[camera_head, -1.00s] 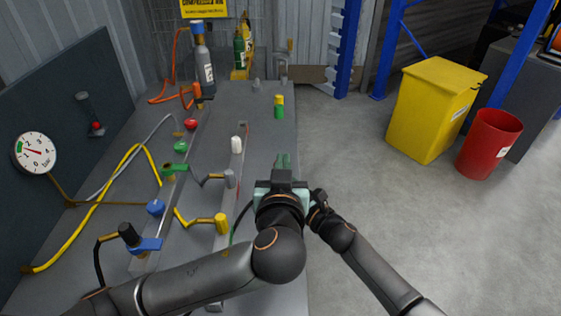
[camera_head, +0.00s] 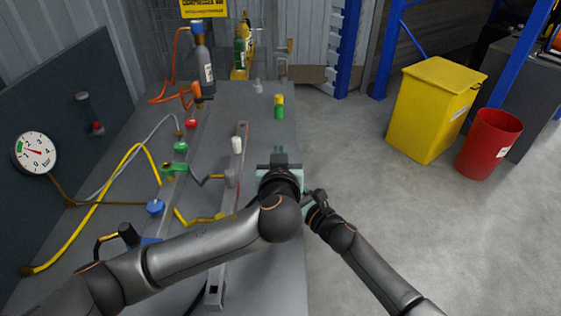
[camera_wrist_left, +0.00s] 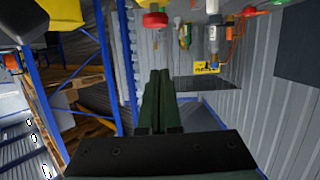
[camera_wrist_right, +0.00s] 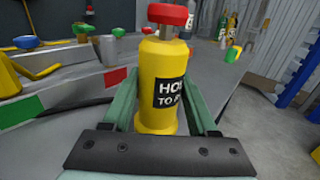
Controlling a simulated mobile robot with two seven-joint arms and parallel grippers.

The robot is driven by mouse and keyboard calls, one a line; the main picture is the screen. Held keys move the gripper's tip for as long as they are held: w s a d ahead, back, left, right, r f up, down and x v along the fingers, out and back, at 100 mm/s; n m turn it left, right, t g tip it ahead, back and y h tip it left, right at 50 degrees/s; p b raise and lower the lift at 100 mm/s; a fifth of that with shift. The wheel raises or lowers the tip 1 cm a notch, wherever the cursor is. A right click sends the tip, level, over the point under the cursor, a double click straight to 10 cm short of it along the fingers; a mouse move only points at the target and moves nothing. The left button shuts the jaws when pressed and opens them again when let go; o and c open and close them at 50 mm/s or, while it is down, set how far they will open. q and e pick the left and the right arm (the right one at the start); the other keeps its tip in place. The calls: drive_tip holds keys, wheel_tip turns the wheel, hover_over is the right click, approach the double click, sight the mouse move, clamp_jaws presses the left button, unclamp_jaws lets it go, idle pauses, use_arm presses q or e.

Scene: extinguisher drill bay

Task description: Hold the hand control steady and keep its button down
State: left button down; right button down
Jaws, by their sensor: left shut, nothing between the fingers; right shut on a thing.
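The hand control (camera_wrist_right: 160,85) is a yellow cylinder with a black label and a red button (camera_wrist_right: 167,14) on top. It stands upright in the right wrist view between the fingers of my right gripper (camera_wrist_right: 158,112), which is shut on it. Nothing touches the button there, and a gap shows under its cap. A red cap (camera_wrist_left: 155,20), likely this button, shows in the left wrist view, apart from the fingers. My left gripper (camera_wrist_left: 158,85) is shut and empty. In the head view it (camera_head: 280,156) is over the bench's right edge, and my left arm hides the control.
The grey bench (camera_head: 255,135) carries several coloured valves, levers and hoses to the left. A green and yellow piece (camera_head: 279,106) stands ahead near its right edge. A yellow bin (camera_head: 430,110) and a red bin (camera_head: 489,143) stand on the floor at right. Floor between is clear.

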use_arm(q)
drive_tip(key=x, duration=0.3)
drive_tip(key=shift+s+f, duration=0.2)
drive_tip(key=shift+f, duration=1.75)
drive_tip(key=shift+d, duration=0.1)
drive_tip(key=shift+f, duration=0.95)
drive_tip(key=shift+s, duration=0.1)
idle(2.9)
drive_tip(key=v, duration=0.7)
drive_tip(key=shift+s, duration=0.2)
